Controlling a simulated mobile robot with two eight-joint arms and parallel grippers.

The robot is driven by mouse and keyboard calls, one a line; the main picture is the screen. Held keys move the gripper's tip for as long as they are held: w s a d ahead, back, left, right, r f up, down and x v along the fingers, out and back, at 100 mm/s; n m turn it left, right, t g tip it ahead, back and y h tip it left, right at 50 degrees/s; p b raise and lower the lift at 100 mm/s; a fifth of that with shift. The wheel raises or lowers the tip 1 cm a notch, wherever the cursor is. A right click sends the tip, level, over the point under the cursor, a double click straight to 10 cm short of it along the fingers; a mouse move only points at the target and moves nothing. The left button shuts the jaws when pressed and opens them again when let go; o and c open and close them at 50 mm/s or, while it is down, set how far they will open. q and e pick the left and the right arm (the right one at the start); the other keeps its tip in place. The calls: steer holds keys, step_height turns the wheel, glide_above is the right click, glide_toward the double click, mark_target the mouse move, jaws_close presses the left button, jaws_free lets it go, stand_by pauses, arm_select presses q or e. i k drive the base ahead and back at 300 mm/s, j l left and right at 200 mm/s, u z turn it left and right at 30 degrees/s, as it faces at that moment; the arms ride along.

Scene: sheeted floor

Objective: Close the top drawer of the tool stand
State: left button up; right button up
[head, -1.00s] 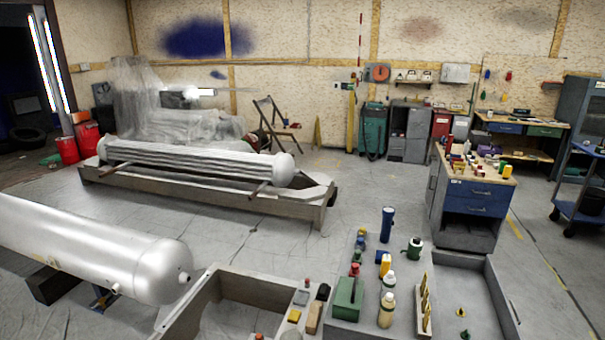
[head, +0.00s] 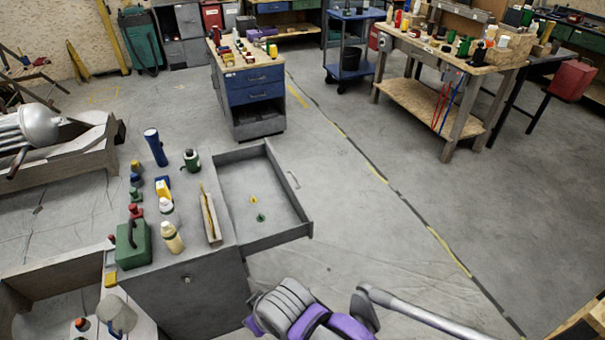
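The grey tool stand (head: 195,292) is at the lower left of the head view. Its top drawer (head: 290,193) is pulled out to the right, with its handle (head: 294,180) on the right-hand outer face. A small yellow piece (head: 253,199) and a small green piece (head: 261,217) lie on the drawer floor. Grey and purple links of one of my arms show at the bottom centre, below and right of the drawer and apart from its handle. Neither gripper's fingers can be seen.
The stand's top carries a blue flashlight (head: 155,147), a green box (head: 133,244), bottles (head: 171,238) and a narrow holder (head: 210,215). A blue-drawer cabinet (head: 257,88) stands behind. A wooden workbench (head: 440,52) is at upper right. The floor right of the drawer is clear.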

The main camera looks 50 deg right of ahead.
mark_target(256, 170)
steer(key=l, duration=0.45)
steer(key=i+l+z, duration=0.15)
steer(key=l, duration=0.75)
steer(key=i+l+z, duration=0.15)
steer(key=l, duration=0.75)
steer(key=i+l, duration=0.1)
steer(key=l, duration=0.3)
steer(key=i+l, duration=0.15)
steer(key=l, duration=0.3)
steer(key=i+l+u, duration=0.45)
steer(key=l+u, duration=0.25)
steer(key=i+l+u, duration=0.25)
steer(key=l, duration=0.2)
steer(key=k+j+z, duration=0.1)
steer(key=k+z, duration=0.2)
